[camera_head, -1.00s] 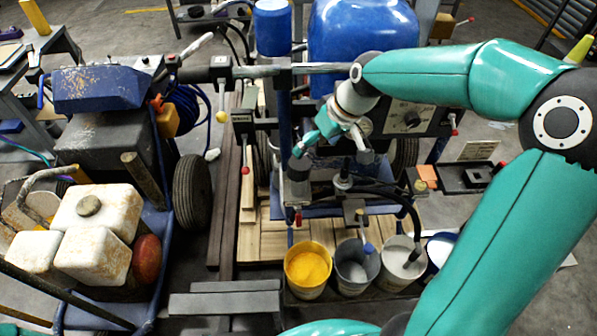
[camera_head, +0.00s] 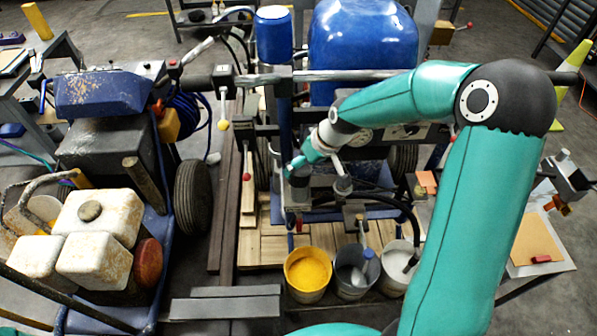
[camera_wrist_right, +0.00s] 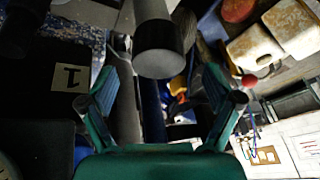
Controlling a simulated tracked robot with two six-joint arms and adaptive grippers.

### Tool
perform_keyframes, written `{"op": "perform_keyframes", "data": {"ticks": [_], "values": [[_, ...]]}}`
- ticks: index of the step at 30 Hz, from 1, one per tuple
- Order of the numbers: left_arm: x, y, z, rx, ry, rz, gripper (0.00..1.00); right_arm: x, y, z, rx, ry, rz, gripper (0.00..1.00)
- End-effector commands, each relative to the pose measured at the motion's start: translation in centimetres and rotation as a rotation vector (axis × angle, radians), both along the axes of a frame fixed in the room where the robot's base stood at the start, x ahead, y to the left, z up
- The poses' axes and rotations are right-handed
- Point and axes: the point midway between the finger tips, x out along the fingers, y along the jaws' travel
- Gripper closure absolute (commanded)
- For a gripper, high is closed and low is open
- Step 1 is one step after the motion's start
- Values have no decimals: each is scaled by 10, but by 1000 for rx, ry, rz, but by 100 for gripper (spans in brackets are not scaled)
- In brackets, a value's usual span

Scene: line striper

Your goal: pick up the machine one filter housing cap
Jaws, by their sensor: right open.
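A dark grey cylinder, which looks like the filter housing cap (camera_head: 298,178), stands upright on the machine behind the buckets in the head view. In the right wrist view the dark cylinder, likely the cap (camera_wrist_right: 159,52), shows beyond the fingertips, between them and toward the top. My right gripper (camera_head: 295,163) is at the cylinder's top in the head view, partly hidden by its own wrist. In the right wrist view the right gripper (camera_wrist_right: 166,90) has its fingers spread with nothing between them. Whether it touches the cylinder I cannot tell. My left gripper is not in view.
A yellow paint bucket (camera_head: 307,270), a grey bucket (camera_head: 356,268) and a white bucket (camera_head: 396,262) stand in front of the machine. A blue tank (camera_head: 362,45) and a horizontal bar (camera_head: 345,75) lie behind. A tag marked 1 (camera_wrist_right: 70,78) shows in the right wrist view.

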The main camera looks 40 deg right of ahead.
Motion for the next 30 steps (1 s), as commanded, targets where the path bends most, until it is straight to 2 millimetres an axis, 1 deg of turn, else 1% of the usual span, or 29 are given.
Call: {"op": "perform_keyframes", "data": {"ticks": [4,9,13,18,19,26,27,29,30], "values": [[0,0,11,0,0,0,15,3,2,-17,3,7,0,10],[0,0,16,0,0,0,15,11,5,-38,1,4,0,10],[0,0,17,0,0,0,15,13,5,-44,0,2,-1,10],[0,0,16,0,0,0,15,14,5,-44,0,1,-1,10],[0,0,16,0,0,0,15,13,5,-44,0,1,-1,12],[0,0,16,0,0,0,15,13,5,-44,1,1,-2,50],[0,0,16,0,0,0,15,13,5,-44,1,1,-2,57],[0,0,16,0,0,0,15,13,5,-44,1,1,-2,67],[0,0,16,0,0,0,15,13,5,-44,1,0,-2,73]]}}
